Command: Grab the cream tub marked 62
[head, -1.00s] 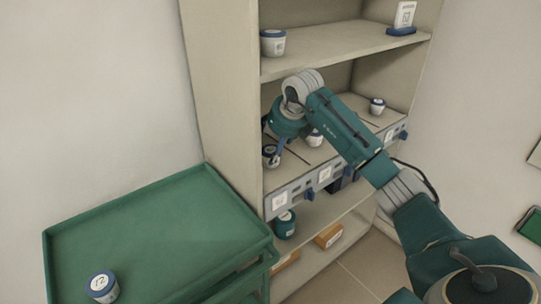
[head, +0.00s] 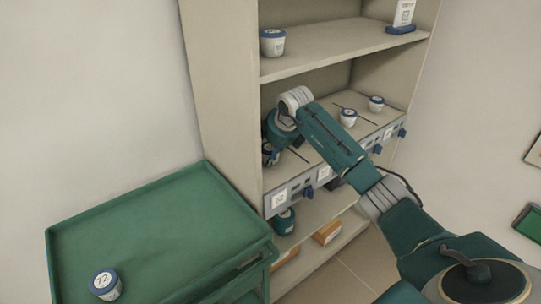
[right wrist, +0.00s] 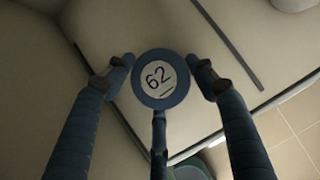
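The cream tub marked 62 (right wrist: 161,79) shows from above in the right wrist view, with a dark blue lid rim and a white label. It stands on the shelf, between the fingers of my right gripper (right wrist: 160,75). One finger is on its left, one on its right, and a third is below it in the picture. The side fingers are close to the rim, with no clear grip on it. In the head view, my right gripper (head: 270,154) reaches down at the left end of the middle shelf and mostly hides the tub. My left gripper is not in view.
Other tubs stand on the middle shelf (head: 347,117) (head: 376,103), upper shelf (head: 272,42) and lower shelf (head: 284,221). Thin dark dividers part the middle shelf. A tub marked 72 (head: 105,284) stands on a green tray cart (head: 150,225). The shelf's side wall is close left of the gripper.

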